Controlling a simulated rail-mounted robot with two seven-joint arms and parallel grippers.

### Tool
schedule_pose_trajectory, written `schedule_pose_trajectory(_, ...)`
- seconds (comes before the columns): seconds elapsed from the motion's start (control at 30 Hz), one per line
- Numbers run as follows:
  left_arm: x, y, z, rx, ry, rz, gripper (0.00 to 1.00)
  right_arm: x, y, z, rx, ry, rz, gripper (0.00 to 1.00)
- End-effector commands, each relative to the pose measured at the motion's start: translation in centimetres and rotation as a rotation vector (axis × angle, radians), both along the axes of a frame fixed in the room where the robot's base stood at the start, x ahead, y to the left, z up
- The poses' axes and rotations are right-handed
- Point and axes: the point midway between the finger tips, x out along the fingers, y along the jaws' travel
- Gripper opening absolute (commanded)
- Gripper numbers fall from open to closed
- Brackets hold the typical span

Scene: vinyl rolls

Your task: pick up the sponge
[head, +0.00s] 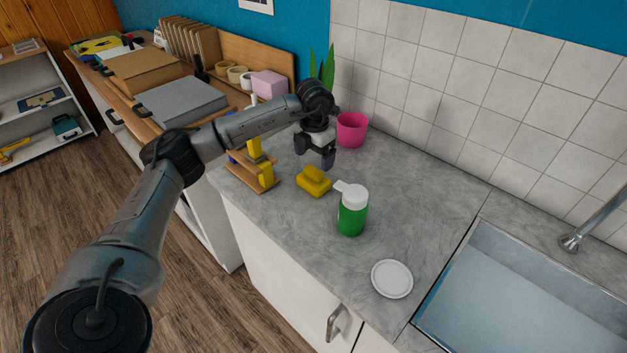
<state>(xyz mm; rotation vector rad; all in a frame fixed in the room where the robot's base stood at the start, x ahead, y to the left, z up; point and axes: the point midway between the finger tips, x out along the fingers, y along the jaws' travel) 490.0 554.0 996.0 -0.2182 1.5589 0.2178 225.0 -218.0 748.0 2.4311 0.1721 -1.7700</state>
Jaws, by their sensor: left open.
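The yellow sponge (313,182) lies on the grey marbled counter (420,190), left of a green bottle. My left gripper (315,160) hangs above and slightly behind the sponge, pointing down. It is open, with nothing seen between its fingers, and looks apart from the sponge. My right gripper is not in view.
The green bottle (352,215) with a white top stands close to the sponge's right. A wooden stand with yellow parts (265,175) is on its left. A pink pot (352,130) stands behind, a white plate (392,279) in front. The sink (530,300) is at the right.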

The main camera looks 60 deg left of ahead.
Motion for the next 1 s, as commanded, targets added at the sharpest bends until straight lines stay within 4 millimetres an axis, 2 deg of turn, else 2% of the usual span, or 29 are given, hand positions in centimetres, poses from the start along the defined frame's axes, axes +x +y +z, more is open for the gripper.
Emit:
schedule_pose_trajectory(0.23, 0.1, 0.0, -2.8, 0.001, 0.005, 0.0, 0.87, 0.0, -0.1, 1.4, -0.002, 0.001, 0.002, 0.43)
schedule_pose_trajectory(0.4, 0.2, 0.0, -4.6, 0.0, 0.004, 0.0, 0.87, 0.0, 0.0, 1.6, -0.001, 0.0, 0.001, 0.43)
schedule_pose_trajectory(0.73, 0.2, 0.0, -5.1, 0.0, 0.001, 0.0, 0.87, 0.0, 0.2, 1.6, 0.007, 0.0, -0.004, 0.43)
schedule_pose_trajectory(1.0, 0.2, 0.0, -5.1, 0.0, 0.001, 0.0, 0.62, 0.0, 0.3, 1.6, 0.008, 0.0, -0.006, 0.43)
